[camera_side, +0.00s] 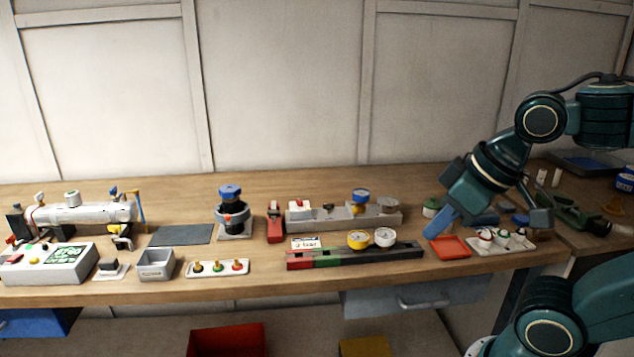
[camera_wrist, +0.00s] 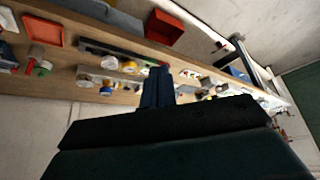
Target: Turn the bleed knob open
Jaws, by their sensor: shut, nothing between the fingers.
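I cannot tell which knob is the bleed knob. In the side view, candidates include a blue knob (camera_side: 361,195) on the grey block and a blue cap (camera_side: 230,191) on the black housing. A white cylinder (camera_side: 90,214) with small valves and fittings lies at the far left. My gripper (camera_side: 434,234) is at the right, above the bench by the orange-red tray, well to the right of those knobs. In the wrist view its blue fingers (camera_wrist: 158,72) are together and empty.
A black, green and red rail (camera_side: 330,259) carries a yellow gauge (camera_side: 358,240) and a white gauge (camera_side: 384,237). An orange-red tray (camera_side: 450,246) and a white tray of small bottles (camera_side: 501,243) lie near my gripper. A grey mat (camera_side: 181,235) is bare.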

